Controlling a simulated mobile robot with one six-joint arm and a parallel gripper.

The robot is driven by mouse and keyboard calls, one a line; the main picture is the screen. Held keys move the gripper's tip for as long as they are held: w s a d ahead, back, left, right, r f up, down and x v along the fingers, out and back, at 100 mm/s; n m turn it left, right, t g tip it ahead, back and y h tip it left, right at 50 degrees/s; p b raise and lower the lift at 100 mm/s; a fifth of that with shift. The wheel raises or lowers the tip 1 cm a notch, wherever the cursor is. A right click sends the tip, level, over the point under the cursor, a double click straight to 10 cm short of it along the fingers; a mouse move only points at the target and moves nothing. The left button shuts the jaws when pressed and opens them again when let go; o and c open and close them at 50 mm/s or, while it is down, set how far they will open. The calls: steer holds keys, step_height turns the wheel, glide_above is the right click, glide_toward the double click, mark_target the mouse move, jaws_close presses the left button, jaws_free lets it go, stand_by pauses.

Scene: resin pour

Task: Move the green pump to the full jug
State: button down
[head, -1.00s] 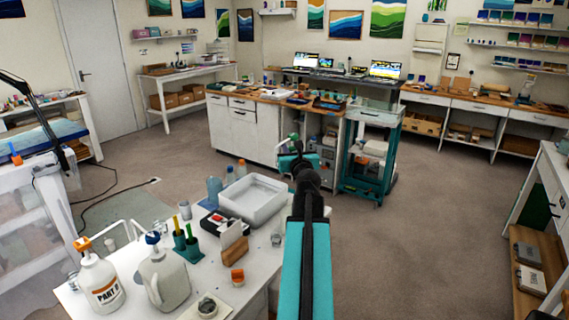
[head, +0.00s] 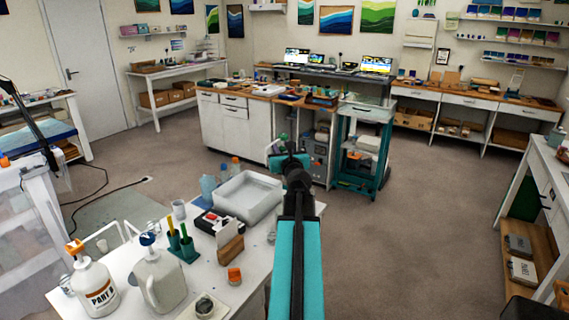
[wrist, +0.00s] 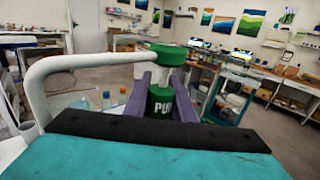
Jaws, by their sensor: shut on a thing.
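The green pump (wrist: 168,53) is in my gripper (wrist: 161,78). Its green head and lettered green collar show between the purple fingers, and its white spout (wrist: 85,62) curves to the left in the wrist view. In the head view my gripper (head: 286,150) is out over the floor past the near table, with the pump small and mostly hidden at its end. A white jug with an orange pump (head: 93,286) and a translucent jug with a blue pump (head: 158,279) stand at the left on the near table. I cannot tell how full either is.
The near table (head: 125,262) also holds a white tray (head: 247,208), bottles (head: 208,188), a green holder (head: 184,250) and a wooden block (head: 231,247). A teal cart (head: 361,150) stands beyond the gripper. The floor at right is open.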

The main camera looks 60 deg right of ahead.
step_height(320, 180, down, 6)
steer(key=d, duration=0.1)
steer(key=shift+s+f, duration=0.2)
steer(key=shift+s, duration=0.1)
steer(key=shift+f+b, duration=0.15)
steer(key=shift+b, duration=0.2)
steer(key=shift+d+f+b, duration=0.1)
steer(key=shift+f+b, duration=4.5)
steer(key=shift+f, duration=0.25)
steer(key=shift+f+b, duration=1.3)
steer(key=shift+b, duration=0.1)
steer(key=c, duration=1.4)
jaws_free()
